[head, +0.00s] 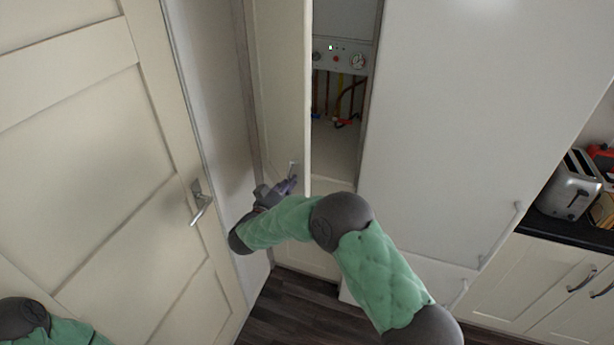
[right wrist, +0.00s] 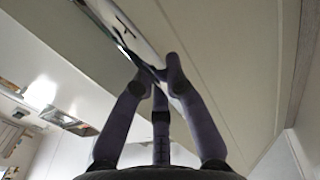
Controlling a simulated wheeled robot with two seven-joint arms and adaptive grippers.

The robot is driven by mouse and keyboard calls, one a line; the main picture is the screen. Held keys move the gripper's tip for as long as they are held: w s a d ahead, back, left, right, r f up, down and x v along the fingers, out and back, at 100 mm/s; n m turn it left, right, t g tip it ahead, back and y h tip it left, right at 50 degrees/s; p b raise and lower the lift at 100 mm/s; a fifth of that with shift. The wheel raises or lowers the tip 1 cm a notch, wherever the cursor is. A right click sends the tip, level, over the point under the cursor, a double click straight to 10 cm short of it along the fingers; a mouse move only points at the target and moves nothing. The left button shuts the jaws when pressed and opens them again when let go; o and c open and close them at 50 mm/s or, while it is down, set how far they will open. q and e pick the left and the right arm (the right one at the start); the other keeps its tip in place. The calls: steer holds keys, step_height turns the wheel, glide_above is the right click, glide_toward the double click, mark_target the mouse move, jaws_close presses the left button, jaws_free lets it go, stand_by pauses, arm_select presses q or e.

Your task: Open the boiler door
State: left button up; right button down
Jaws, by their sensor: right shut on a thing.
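The cream boiler door (head: 281,85) stands partly open in the head view, swung out to the left of the cupboard. The boiler (head: 340,57), with its dials and pipes, shows through the gap. My right gripper (head: 292,180) is at the lower part of the door, shut on its metal handle (head: 292,167). In the right wrist view, the fingers of my right gripper (right wrist: 162,75) close around the shiny handle (right wrist: 128,38), against the cream door (right wrist: 215,60). My left gripper is out of view; only part of my left arm shows at the lower left.
A large panelled door (head: 75,150) with a lever handle (head: 200,203) stands close on the left. A tall white fridge (head: 460,110) is right of the cupboard. A toaster (head: 568,187) sits on the dark counter at the far right. Some dark floor (head: 285,310) is bare below.

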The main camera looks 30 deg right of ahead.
steer(key=w+a, duration=0.3)
steer(key=a, duration=1)
steer(key=shift+f, duration=0.15)
steer(key=shift+w+a, duration=0.1)
steer(key=c, duration=1.3)
jaws_free()
steer(key=v, duration=1.2)
